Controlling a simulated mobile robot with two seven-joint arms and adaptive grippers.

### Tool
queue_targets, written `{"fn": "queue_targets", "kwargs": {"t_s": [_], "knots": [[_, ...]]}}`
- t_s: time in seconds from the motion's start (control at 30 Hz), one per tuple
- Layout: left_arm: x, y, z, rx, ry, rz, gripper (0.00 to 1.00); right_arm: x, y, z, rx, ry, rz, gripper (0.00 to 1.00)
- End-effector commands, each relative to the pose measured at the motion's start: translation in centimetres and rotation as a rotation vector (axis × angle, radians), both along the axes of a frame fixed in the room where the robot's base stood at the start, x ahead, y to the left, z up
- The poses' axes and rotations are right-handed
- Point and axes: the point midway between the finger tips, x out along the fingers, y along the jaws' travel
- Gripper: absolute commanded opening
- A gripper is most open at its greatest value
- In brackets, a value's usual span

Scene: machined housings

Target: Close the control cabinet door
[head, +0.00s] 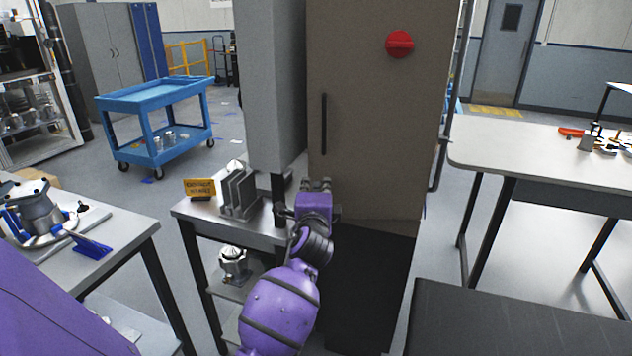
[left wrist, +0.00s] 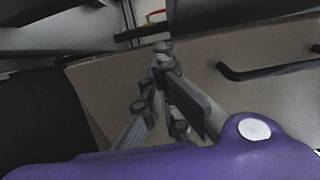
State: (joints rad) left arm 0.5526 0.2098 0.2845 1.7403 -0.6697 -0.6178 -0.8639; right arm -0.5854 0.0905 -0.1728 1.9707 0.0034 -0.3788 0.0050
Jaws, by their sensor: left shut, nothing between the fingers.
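The control cabinet door (head: 370,120) is a tall brown panel in the middle of the head view. It has a black vertical handle (head: 324,124) and a red round switch (head: 400,44). Whether it stands ajar is unclear from here. My left gripper (head: 318,184) is in front of the door's lower left part, below the handle. In the left wrist view the fingers (left wrist: 162,48) are together and empty against the brown panel (left wrist: 105,85), with the black handle (left wrist: 270,70) to their right. Contact with the door cannot be told. My right gripper is out of view.
A small metal table (head: 190,209) with a finned grey part (head: 240,194) and a yellow sign (head: 199,188) stands left of the door. A grey housing (head: 270,80) rises behind it. A white-topped bench (head: 520,150) is at the right, a blue cart (head: 158,94) farther back.

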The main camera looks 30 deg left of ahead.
Motion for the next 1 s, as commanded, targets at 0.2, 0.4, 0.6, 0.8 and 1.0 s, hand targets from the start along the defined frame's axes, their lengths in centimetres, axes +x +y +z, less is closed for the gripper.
{"fn": "queue_targets", "kwargs": {"t_s": [0.2, 0.4, 0.6, 0.8, 1.0], "knots": [[1.7, 1.0, 0.0, 0.001, 0.000, 0.000, 0.00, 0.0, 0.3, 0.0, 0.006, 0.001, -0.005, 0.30], [1.9, 1.2, 0.0, 0.001, -0.001, -0.001, 0.00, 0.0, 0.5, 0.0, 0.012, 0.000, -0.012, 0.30], [2.0, 1.2, 0.0, 0.001, 0.000, -0.001, 0.00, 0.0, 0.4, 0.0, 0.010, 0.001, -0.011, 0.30], [4.7, 3.0, -0.2, 0.005, 0.004, 0.001, 0.00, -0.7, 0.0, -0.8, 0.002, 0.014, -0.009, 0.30], [9.1, 5.2, -0.7, 0.003, 0.007, 0.001, 0.00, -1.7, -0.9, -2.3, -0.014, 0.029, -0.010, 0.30]]}}
